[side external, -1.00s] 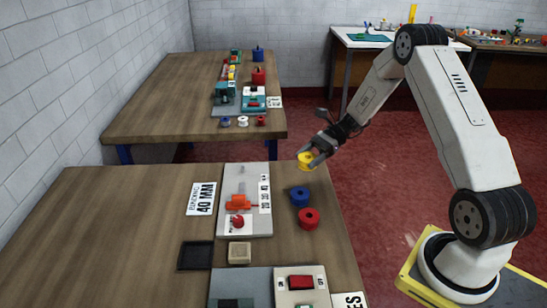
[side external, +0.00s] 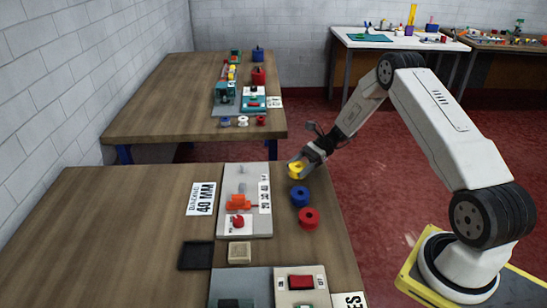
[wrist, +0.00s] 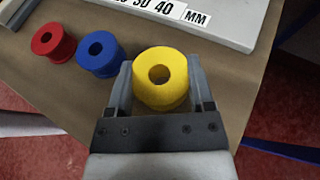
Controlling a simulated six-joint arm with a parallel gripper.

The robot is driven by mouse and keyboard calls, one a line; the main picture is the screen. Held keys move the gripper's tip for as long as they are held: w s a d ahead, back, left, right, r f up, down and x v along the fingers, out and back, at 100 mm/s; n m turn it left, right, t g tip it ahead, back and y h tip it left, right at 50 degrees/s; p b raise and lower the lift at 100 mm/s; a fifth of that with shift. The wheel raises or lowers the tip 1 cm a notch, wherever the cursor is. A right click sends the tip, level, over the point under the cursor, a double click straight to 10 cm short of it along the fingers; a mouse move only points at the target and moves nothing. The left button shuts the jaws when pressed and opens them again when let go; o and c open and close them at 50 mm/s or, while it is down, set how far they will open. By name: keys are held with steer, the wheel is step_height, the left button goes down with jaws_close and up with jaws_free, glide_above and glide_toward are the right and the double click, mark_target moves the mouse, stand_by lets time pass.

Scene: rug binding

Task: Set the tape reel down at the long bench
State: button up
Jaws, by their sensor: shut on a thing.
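A yellow tape reel (side external: 296,170) is between the fingers of my gripper (side external: 298,166), near the far right corner of the near wooden bench (side external: 120,215). In the wrist view the yellow reel (wrist: 159,76) sits upright with its hole facing up, and both fingers of my gripper (wrist: 159,90) press on its sides. A blue reel (side external: 300,196) and a red reel (side external: 308,218) stand in line nearer the camera. I cannot tell whether the yellow reel touches the bench top.
A black tray (side external: 195,255) and a wooden block (side external: 240,252) lie nearer. A second bench (side external: 165,95) stands behind. The near bench's left side is clear.

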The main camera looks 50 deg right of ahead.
steer(key=shift+f, duration=0.95)
steer(key=shift+f, duration=0.15)
steer(key=o, duration=1.2)
steer(key=shift+o, duration=0.2)
steer(key=shift+d+r, duration=0.2)
steer(key=shift+r, duration=0.05)
steer(key=v, duration=1.1)
steer(key=shift+s+d+r, duration=0.1)
steer(key=shift+d+r, duration=0.1)
steer(key=shift+d, duration=0.05)
